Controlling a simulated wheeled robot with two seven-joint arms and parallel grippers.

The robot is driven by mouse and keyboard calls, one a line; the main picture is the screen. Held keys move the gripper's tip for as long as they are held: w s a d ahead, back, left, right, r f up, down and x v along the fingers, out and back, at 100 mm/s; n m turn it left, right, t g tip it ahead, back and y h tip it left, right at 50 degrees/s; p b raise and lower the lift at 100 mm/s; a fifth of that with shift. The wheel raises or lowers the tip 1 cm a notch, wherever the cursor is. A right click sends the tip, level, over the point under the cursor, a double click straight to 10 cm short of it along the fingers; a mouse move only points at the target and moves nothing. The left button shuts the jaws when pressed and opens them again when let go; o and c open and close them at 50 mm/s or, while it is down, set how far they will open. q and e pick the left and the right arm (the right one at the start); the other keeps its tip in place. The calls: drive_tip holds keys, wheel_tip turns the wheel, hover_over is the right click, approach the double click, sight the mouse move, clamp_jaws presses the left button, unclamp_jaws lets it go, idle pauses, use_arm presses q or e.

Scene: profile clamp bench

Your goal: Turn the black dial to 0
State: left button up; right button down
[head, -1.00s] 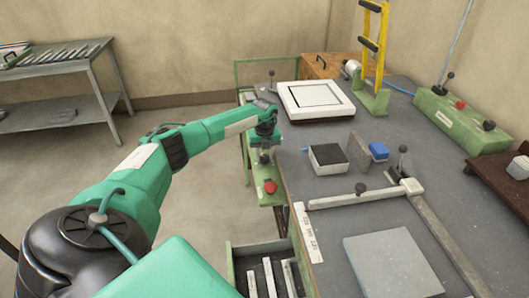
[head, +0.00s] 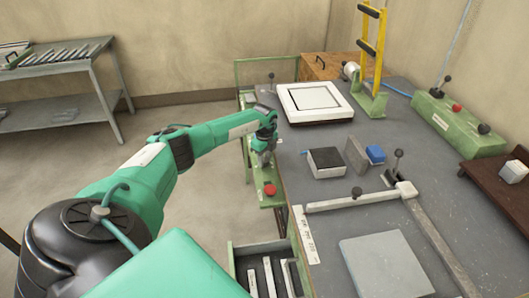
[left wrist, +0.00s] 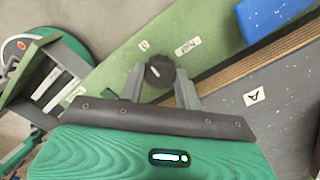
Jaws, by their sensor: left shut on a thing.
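The black dial (left wrist: 160,72) sits on a green panel (left wrist: 125,62) in the left wrist view, with a pale mark on its face. Two small white labels, a short one (left wrist: 143,45) and a longer one (left wrist: 188,48), lie beyond it; I cannot read them surely. My left gripper (left wrist: 160,86) has one finger on each side of the dial and is shut on it. In the head view my left gripper (head: 262,158) is low over the green side panel at the bench's left edge and hides the dial. My right gripper is not in view.
A red button (head: 270,189) is close in front of the left gripper on the green panel. An open drawer (head: 229,262) holding pale bars is nearer. A white frame (head: 318,101) and a black-topped block (head: 327,162) stand on the grey bench beside the arm.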

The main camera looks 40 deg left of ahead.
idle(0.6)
use_arm(q)
drive_tip(key=o, duration=0.7)
drive_tip(key=shift+r, duration=0.15)
wheel_tip(320, 180, up, 14)
drive_tip(key=b, duration=0.2)
drive_tip(key=shift+f, duration=0.25)
